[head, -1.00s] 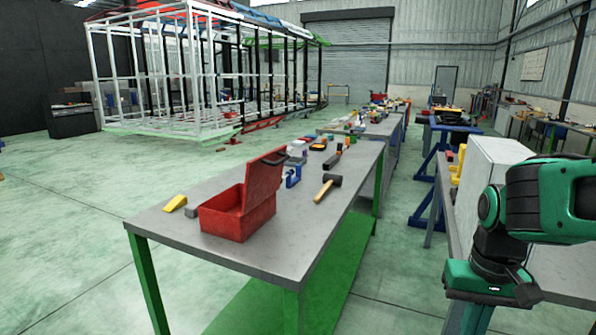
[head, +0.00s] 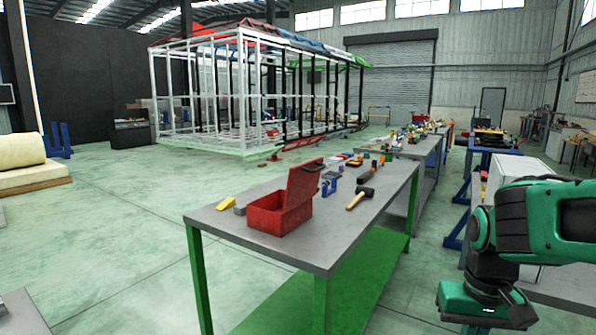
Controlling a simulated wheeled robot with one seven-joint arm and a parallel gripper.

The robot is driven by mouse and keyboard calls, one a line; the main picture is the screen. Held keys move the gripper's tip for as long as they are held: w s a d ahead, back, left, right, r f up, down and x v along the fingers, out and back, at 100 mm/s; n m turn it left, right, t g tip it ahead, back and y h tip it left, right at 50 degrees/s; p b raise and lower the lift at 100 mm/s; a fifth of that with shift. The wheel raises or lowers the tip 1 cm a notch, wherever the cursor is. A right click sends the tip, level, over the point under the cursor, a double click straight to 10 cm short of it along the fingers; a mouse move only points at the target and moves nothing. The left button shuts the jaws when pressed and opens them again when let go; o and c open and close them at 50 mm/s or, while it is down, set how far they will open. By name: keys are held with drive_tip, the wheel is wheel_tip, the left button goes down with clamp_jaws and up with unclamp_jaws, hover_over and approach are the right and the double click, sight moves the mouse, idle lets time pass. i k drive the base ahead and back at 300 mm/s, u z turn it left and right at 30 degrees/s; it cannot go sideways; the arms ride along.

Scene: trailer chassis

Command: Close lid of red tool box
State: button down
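The red tool box (head: 280,213) stands on the near part of the grey table (head: 340,235). Its red lid (head: 304,186) is open and stands up, tilted, on the right side of the box, with a dark handle at its top. My arm shows at the right edge, and my gripper (head: 485,305) is low there, well apart from the table and the tool box. Its fingertips cannot be made out.
A yellow wedge (head: 227,203) lies left of the box. A mallet (head: 360,198) and a blue clamp (head: 329,185) lie to its right. A white box (head: 513,175) stands behind my arm. The floor left of the table is open.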

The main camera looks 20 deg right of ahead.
sight(303, 179)
drive_tip(key=u, duration=0.05)
drive_tip(key=i, duration=1)
